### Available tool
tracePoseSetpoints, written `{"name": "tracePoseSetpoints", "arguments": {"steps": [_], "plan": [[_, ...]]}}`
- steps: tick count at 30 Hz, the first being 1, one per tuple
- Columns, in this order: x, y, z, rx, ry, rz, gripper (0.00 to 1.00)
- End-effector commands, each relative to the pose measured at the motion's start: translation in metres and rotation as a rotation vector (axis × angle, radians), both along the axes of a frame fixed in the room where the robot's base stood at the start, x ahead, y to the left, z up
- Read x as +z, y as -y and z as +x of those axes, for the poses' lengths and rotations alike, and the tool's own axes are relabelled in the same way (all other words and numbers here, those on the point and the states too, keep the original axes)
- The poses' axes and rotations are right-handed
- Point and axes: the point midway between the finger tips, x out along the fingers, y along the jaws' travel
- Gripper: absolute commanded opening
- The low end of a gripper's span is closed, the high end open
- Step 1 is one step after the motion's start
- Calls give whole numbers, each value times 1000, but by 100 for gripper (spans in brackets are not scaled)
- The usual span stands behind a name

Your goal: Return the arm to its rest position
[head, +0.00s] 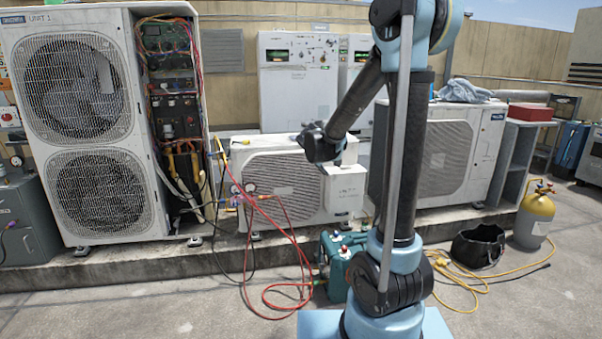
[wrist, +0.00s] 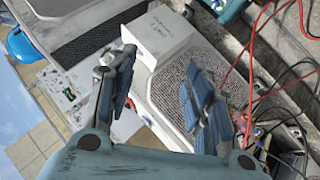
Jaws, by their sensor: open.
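My arm rises from its pale blue base at the front of the head view. Its upper part bends over and reaches down to the left. My gripper (head: 318,147) is at the end of it, in front of the low middle condenser (head: 283,185) in the picture. In the wrist view my gripper (wrist: 160,88) has its two fingers spread well apart, with nothing held between them. Behind the fingers are the condenser's grille (wrist: 183,90) and a white box (wrist: 158,38) with lettering. I cannot tell the exact gap between my gripper and the condenser.
A tall condenser (head: 80,130) with its wiring open stands left. Red hoses (head: 290,235) run down to a teal machine (head: 340,262) beside my base. A black bag (head: 478,246) and a yellow-topped cylinder (head: 536,215) stand right. The front left floor is clear.

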Motion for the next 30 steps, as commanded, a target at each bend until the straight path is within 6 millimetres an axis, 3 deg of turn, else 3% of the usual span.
{"name": "tracePoseSetpoints", "arguments": {"steps": [6, 15, 30], "plan": [[3, 38, -60, -72, -79, 72, 47], [-5, 73, -145, -160, -189, 179, 47], [-41, 95, -288, -273, -363, 373, 47]]}}
